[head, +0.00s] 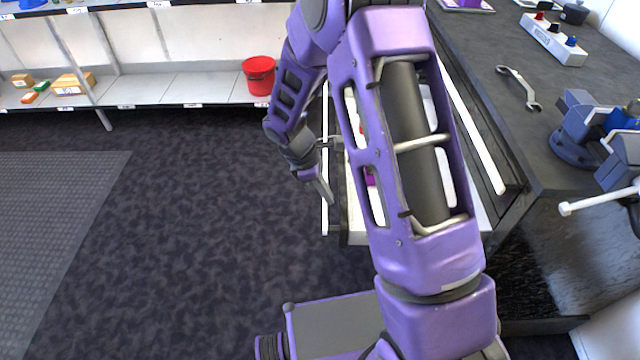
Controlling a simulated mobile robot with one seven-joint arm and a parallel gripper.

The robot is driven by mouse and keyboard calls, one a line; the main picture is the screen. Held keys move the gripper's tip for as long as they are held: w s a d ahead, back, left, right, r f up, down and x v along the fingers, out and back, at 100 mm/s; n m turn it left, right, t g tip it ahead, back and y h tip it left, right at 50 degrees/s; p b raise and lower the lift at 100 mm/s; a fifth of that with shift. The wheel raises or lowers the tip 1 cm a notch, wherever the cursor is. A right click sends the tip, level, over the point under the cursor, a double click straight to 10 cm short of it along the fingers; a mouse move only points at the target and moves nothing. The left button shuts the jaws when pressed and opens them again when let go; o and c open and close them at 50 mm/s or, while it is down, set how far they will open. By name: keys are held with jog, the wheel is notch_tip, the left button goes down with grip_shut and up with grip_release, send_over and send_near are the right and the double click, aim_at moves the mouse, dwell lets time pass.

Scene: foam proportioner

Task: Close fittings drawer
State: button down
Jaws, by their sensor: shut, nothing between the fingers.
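The fittings drawer (357,228) is pulled out to the left from under the dark workbench. Its pale inside shows around my arm, with a small magenta item (369,178) in it. The drawer's front panel (331,222) is at its left end. My gripper (326,194) is shut and empty, pointing down at the outer side of this front panel. I cannot tell whether it touches the panel. My purple arm hides much of the drawer.
The workbench (470,45) carries a wrench (518,88), a blue vise (580,130) and a box with coloured knobs (553,40). A red bucket (259,75) stands on the low shelf (190,88) behind. The floor left of the drawer is clear.

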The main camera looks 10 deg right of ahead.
jog(key=shift+x, duration=1.05)
jog(key=shift+w, duration=0.1)
